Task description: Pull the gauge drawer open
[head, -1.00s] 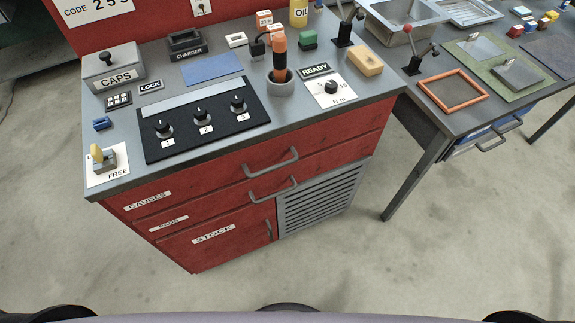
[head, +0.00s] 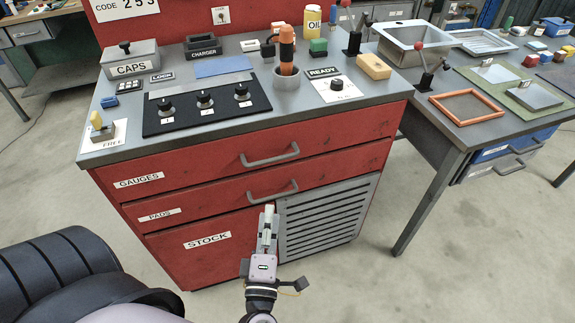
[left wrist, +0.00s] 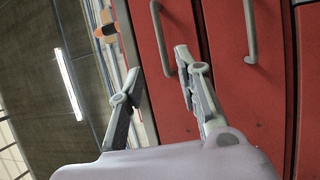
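The gauge drawer (head: 200,172) is the top red drawer of the cabinet, labelled GAUGES, and it is shut. Its grey bar handle (head: 270,157) is clear in the head view and also shows in the left wrist view (left wrist: 161,40). My left gripper (head: 268,212) is in front of the cabinet, below the pads drawer handle (head: 272,193) in the head picture. In the left wrist view its two fingers (left wrist: 160,62) are apart with nothing between them, and the gauge handle lies beyond them, untouched. My right gripper is not in view.
The pads drawer (head: 215,208) and the stock door (head: 190,255) lie below, both shut. The countertop (head: 185,145) above holds a knob panel and several small items. A second table (head: 450,128) stands to the right. Floor in front is free.

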